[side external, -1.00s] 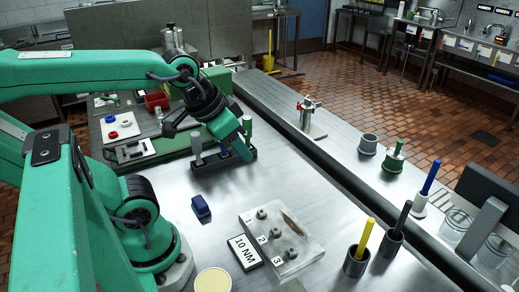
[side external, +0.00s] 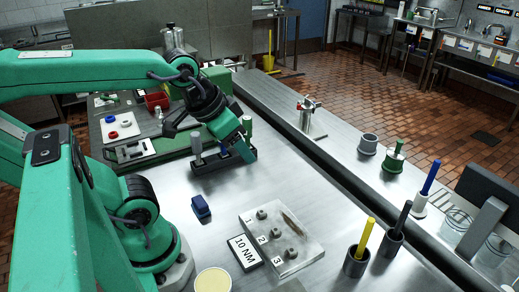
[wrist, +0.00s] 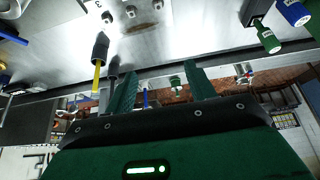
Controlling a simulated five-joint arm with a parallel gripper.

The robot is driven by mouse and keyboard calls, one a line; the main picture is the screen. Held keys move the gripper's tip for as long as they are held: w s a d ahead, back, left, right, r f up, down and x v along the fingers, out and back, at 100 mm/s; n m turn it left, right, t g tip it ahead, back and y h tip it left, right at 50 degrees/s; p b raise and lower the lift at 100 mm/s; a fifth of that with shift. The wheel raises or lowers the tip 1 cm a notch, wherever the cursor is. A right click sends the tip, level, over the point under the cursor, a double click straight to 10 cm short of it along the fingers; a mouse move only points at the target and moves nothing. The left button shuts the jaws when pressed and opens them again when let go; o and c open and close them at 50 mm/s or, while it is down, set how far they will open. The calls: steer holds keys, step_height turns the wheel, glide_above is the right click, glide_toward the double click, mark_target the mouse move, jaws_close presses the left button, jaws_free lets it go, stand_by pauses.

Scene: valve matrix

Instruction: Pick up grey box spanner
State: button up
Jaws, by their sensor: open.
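A dark grey rod, which looks like the grey box spanner (side external: 403,214), stands slightly tilted in a dark round cup (side external: 391,243) at the right of the steel bench. In the wrist view, what seems to be the same spanner (wrist: 104,99) sticks out of its cup beside the yellow rod. My gripper (side external: 246,152) is far to the left of it, over the dark tool rack. In the wrist view my gripper (wrist: 161,80) shows its two green fingers apart with no object held between them. The spanner's lower end is hidden in its cup.
A yellow rod (side external: 364,238) and a blue rod (side external: 431,178) stand in holders either side. The dark rack (side external: 207,166) holds upright handles.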

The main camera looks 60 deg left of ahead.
steer(key=n, duration=0.1)
steer(key=n+g, duration=0.5)
steer(key=n, duration=2.6)
glide_above(196, 134)
steer(key=f, duration=0.8)
steer(key=shift+w+d+f, duration=0.1)
steer(key=shift+w+d, duration=0.2)
steer(key=shift+d, duration=0.1)
steer(key=shift+s+a+f+n+g, duration=0.3)
steer(key=shift+a+n, duration=0.1)
steer(key=shift+n, duration=0.2)
steer(key=shift+f, duration=1.25)
